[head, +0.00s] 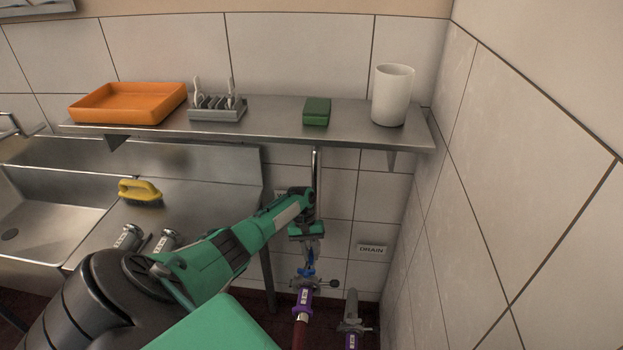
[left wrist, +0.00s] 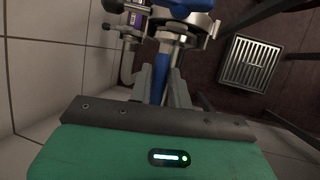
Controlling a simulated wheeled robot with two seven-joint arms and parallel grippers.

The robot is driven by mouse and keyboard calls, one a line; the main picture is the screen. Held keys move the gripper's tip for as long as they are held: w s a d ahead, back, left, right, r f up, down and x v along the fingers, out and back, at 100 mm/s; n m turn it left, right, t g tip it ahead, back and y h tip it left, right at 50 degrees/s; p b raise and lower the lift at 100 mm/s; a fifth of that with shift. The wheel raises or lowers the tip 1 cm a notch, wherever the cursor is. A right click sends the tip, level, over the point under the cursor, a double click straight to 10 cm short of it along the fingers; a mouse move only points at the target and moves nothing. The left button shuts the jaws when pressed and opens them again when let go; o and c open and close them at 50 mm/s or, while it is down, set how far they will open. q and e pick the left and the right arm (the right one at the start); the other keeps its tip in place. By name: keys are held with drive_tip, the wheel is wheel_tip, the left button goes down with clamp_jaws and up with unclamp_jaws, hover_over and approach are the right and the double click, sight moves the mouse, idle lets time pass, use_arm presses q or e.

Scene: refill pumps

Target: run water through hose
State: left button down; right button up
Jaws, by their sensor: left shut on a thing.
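My left gripper (head: 310,248) reaches down below the shelf, by the wall pipe (head: 316,175). It is shut on a blue valve handle (head: 306,272), which also shows between the fingers in the left wrist view (left wrist: 157,86). Below the handle is a metal clamp coupling with a purple band (head: 304,297). A dark red hose (head: 300,334) runs down from it. No flowing water shows. My right gripper is not in view.
A steel shelf (head: 270,123) overhangs the pipe, carrying an orange tray (head: 128,103), a rack (head: 217,108), a green block (head: 317,111) and a white cup (head: 392,94). A steel sink (head: 50,205) is left; the tiled wall (head: 520,180) is close right. The floor has a drain grate (left wrist: 251,63).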

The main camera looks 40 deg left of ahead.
use_arm(q)
drive_tip(key=c, duration=1.3)
unclamp_jaws()
drive_tip(key=shift+r, duration=0.1)
drive_tip(key=b+v, duration=0.1)
drive_tip(key=v, duration=1.2)
drive_tip(key=shift+a+r+b, duration=0.15)
drive_tip(key=shift+r+b, duration=0.15)
drive_tip(key=shift+b, duration=0.05)
